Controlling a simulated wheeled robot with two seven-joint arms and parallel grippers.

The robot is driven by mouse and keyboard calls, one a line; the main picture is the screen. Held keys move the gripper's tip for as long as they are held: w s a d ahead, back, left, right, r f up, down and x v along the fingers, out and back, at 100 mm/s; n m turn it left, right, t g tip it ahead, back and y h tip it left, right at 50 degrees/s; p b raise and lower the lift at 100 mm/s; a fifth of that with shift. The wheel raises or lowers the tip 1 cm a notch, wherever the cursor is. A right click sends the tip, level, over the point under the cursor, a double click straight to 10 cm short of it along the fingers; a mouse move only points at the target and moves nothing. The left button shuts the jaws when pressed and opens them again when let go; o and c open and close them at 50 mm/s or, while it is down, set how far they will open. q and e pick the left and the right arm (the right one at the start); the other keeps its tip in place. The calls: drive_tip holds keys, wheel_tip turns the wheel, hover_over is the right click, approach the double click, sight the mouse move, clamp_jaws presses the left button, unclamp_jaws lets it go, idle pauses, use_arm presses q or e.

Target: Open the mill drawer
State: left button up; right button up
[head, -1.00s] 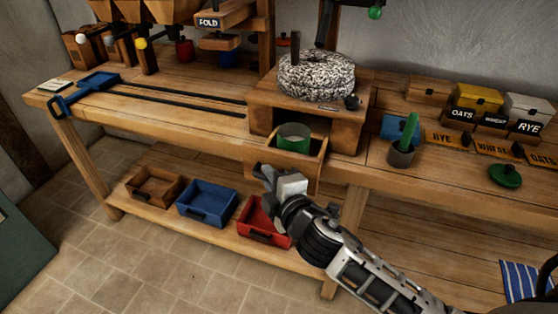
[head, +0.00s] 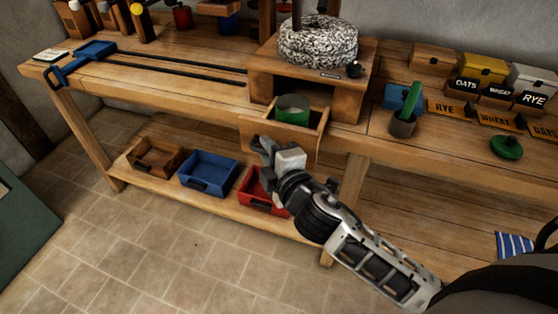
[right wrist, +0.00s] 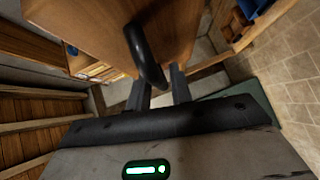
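The mill (head: 262,85) is a wooden housing on the bench with a speckled round stone (head: 318,40) on top. Its drawer (head: 277,139) stands pulled out at the front and holds a green cup (head: 292,107). My right gripper (head: 264,148) is just in front of the drawer front. In the right wrist view, the drawer's dark curved handle (right wrist: 146,55) shows by the fingers (right wrist: 160,92), which are apart with a gap between them. I cannot tell whether a finger touches the handle. My left gripper is not in view.
On the lower shelf stand a wooden bin (head: 153,157), a blue bin (head: 207,173) and a red bin (head: 262,192). The tiled floor (head: 150,250) in front is clear.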

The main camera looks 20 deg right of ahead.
drive_tip(key=s+r+b, duration=0.2)
drive_tip(key=s, duration=1.3)
drive_tip(key=shift+s+r, duration=0.2)
drive_tip(key=shift+s, duration=0.1)
drive_tip(key=shift+d, duration=0.1)
drive_tip(key=s+a+f+m+g+y, duration=0.1)
drive_tip(key=a+f+m+g, duration=0.1)
drive_tip(key=f+m, duration=0.5)
drive_tip(key=a+f+m+g+y, duration=0.2)
drive_tip(key=f+m, duration=0.4)
drive_tip(key=f, duration=0.6)
drive_tip(key=shift+s+f+m+g, duration=0.3)
drive_tip(key=shift+s+m+g, duration=0.1)
drive_tip(key=shift+g, duration=0.5)
